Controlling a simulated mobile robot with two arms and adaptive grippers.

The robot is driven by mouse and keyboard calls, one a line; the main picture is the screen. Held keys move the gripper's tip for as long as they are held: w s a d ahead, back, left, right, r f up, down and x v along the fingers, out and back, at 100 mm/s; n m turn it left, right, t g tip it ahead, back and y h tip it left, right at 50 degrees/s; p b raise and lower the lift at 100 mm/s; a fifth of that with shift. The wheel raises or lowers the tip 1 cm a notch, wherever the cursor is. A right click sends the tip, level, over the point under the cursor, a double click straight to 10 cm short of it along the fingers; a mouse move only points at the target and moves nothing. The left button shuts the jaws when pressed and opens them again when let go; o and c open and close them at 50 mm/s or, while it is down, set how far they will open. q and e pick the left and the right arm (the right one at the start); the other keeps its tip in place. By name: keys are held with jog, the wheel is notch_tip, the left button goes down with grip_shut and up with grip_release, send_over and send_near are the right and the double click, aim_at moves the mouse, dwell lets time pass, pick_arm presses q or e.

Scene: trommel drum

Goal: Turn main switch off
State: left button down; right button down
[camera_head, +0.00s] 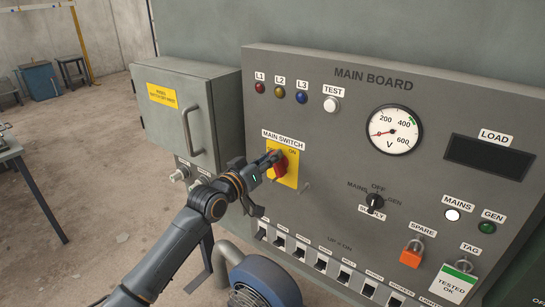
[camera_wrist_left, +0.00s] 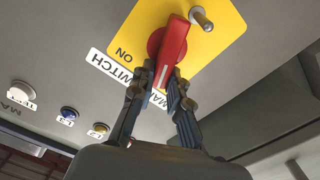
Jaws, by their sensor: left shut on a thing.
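The main switch is a red rotary handle (camera_head: 280,168) on a yellow plate (camera_head: 291,181), under the MAIN SWITCH label on the grey main board. My left gripper (camera_head: 271,160) reaches it from the lower left and covers part of the handle and plate. In the left wrist view, the red handle (camera_wrist_left: 172,48) lies between the two fingers of my left gripper (camera_wrist_left: 161,92), which are shut on its near end. The word ON shows beside the handle. A metal pin (camera_wrist_left: 202,20) stands on the plate near the handle's far end. My right gripper is in neither view.
A grey cabinet (camera_head: 170,115) with a bar handle juts out left of the board. A row of breakers (camera_head: 320,262) and a blue motor-like housing (camera_head: 270,280) are below. A selector knob (camera_head: 375,202) and voltmeter (camera_head: 393,130) are to the right.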

pick_arm(q)
jog(key=shift+w+a+f+n+p, duration=0.2)
jog(key=shift+f+n+p, duration=0.15)
jog(key=shift+n, duration=1.8)
jog(key=shift+w+a+f+n+p, duration=0.1)
jog(key=shift+a+f+n+p, duration=0.25)
jog(key=shift+n, duration=1.85)
jog(key=shift+w+a+f+n+p, duration=0.15)
jog(key=shift+f+n, duration=0.35)
jog(key=shift+n, duration=1.65)
jog(key=shift+f, duration=0.1)
jog(key=c, duration=1.3)
grip_release()
jog(key=v, duration=1.2)
